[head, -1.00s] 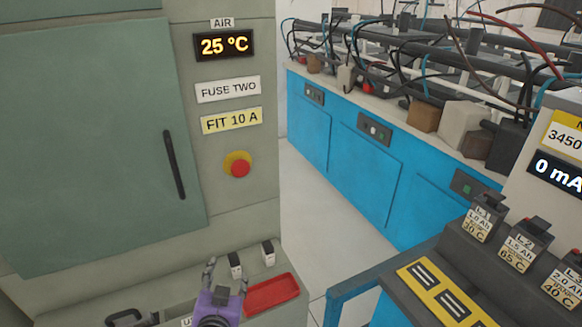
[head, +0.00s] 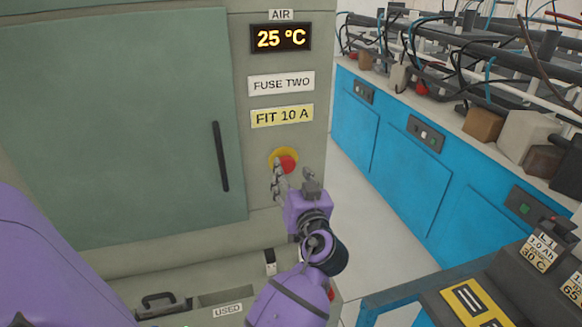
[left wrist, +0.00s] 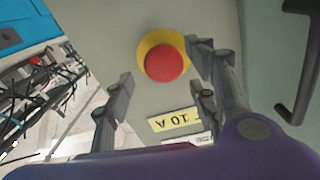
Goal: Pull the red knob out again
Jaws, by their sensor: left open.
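The red knob (head: 287,163) sits on a yellow round base on the front of the grey-green cabinet, below the FIT 10 A label. My left gripper (head: 296,182) is just below and in front of it, its fingers reaching up towards the knob. In the left wrist view the red knob (left wrist: 163,62) shows between and beyond the open fingers of my left gripper (left wrist: 160,75). The fingers look apart from the knob, with nothing held. My right gripper is not in view.
The cabinet door handle (head: 220,157) is left of the knob. A ledge below holds a USED label (head: 227,310) and a black handle (head: 158,301). A blue bench (head: 400,150) with cables stands to the right. Grey floor lies between.

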